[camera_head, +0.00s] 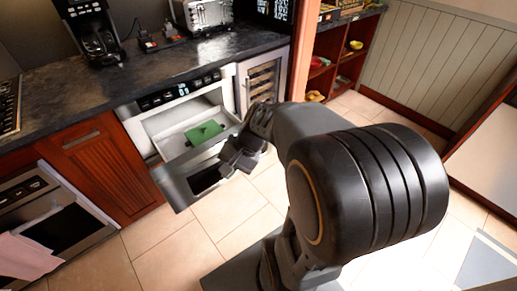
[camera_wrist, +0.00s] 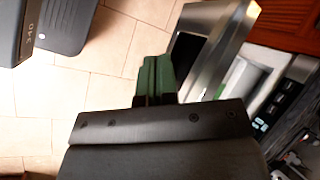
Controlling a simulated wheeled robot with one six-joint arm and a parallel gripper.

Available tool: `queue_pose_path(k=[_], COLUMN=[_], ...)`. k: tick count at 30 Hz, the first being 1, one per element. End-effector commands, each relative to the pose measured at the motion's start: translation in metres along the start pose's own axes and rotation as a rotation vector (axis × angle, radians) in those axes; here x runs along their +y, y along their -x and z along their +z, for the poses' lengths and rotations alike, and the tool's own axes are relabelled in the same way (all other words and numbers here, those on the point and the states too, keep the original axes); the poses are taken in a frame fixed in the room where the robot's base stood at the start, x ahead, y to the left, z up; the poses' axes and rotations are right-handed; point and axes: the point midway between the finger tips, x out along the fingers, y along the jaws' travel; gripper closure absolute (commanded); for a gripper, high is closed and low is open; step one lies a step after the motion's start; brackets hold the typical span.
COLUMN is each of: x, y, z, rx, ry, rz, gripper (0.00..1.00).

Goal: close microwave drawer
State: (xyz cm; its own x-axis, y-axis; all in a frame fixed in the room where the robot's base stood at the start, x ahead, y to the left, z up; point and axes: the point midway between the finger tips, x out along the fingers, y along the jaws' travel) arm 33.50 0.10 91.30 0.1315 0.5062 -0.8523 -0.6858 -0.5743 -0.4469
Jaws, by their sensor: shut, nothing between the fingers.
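The microwave drawer (camera_head: 179,188) is pulled out from under the counter, its steel front standing clear of the white microwave body (camera_head: 133,126). A green object (camera_head: 204,132) lies inside the drawer. My gripper (camera_head: 230,164) is at the right part of the drawer front and hides some of it; I cannot tell whether it touches. In the wrist view, the shut, dark-green fingers (camera_wrist: 156,76) point up the picture, with the steel drawer front (camera_wrist: 214,42) just right of them. Nothing shows between the fingers.
A black counter (camera_head: 170,58) runs above, with a coffee maker (camera_head: 95,35) and a toaster (camera_head: 208,14). A wine cooler (camera_head: 262,82) stands right of the microwave, and an oven (camera_head: 55,215) at lower left. The tiled floor (camera_head: 190,245) before the drawer is clear.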

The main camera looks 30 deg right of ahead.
Motion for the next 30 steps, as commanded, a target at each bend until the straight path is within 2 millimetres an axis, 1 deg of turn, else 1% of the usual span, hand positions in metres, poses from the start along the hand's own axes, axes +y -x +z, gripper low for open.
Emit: queue_pose_path(k=[1,2,3,5,6,8,9,11,12,15,18,21,22,24,26,30], x=[0.016,0.019,0.023,0.032,0.041,0.059,0.073,0.097,0.114,0.153,0.185,0.202,0.204,0.203,0.198,0.179], y=[-0.031,-0.038,-0.046,-0.054,-0.056,-0.058,-0.058,-0.056,-0.054,-0.050,-0.047,-0.045,-0.044,-0.045,-0.046,-0.051], z=[-0.029,-0.043,-0.063,-0.096,-0.120,-0.154,-0.177,-0.206,-0.224,-0.257,-0.277,-0.289,-0.292,-0.298,-0.303,-0.319], rx=[-0.060,-0.095,-0.135,-0.187,-0.214,-0.247,-0.262,-0.277,-0.281,-0.282,-0.276,-0.268,-0.267,-0.265,-0.266,-0.266], ry=[-0.189,-0.297,-0.433,-0.626,-0.743,-0.900,-0.994,-1.113,-1.180,-1.306,-1.384,-1.423,-1.430,-1.438,-1.440,-1.438], rz=[-0.110,-0.185,-0.290,-0.452,-0.562,-0.726,-0.831,-0.981,-1.073,-1.269,-1.407,-1.487,-1.502,-1.520,-1.525,-1.523], gripper=[1.00,1.00,1.00,1.00,1.00,1.00,1.00,1.00,1.00,1.00,1.00,1.00,1.00,1.00,1.00,1.00])
